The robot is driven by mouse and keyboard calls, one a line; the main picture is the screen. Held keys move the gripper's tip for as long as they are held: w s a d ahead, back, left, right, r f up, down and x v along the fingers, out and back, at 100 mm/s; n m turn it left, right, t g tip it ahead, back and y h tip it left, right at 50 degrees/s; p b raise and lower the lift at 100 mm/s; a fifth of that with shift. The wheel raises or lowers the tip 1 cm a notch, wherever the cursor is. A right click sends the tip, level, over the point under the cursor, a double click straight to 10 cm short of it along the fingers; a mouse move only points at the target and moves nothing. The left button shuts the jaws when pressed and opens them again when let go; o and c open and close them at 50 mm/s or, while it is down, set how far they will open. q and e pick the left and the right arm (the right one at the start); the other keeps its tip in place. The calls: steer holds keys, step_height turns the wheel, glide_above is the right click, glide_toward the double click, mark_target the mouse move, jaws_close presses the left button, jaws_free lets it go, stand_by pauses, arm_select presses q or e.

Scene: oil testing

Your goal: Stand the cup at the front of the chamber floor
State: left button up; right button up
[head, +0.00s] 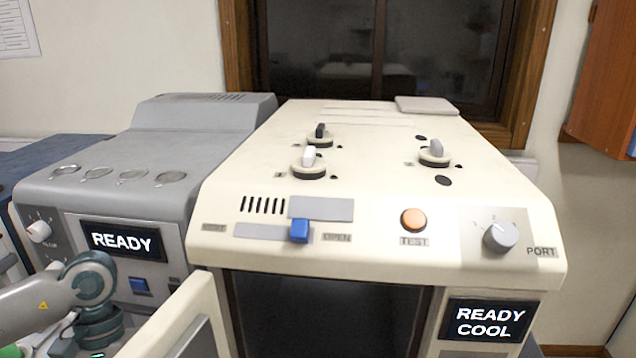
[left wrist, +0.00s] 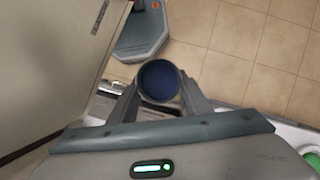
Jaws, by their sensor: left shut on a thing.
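The cup (left wrist: 161,80) shows in the left wrist view as a round rim with a dark blue inside, seen from above. My left gripper (left wrist: 160,97) is shut on it, one finger on each side. In the head view my left arm comes in at the lower left, but its gripper and the cup are out of frame. The chamber (head: 325,318) is the dark opening in the front of the cream tester (head: 370,200). Its door (head: 185,322) stands swung open to the left. The chamber floor is hidden below the frame. My right gripper is not in view.
A grey instrument (head: 200,115) reading READY stands left of the tester, close behind my left arm. The tester's display (head: 490,321) reads READY COOL. Its top carries several knobs, a blue slider (head: 299,231) and an orange TEST button (head: 413,220). Tiled floor (left wrist: 265,45) shows in the wrist view.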

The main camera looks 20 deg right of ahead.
arm_select(q)
steer(key=w+x, duration=0.1)
steer(key=x, duration=1.2)
steer(key=shift+f, duration=0.65)
steer(key=shift+w+a, duration=0.1)
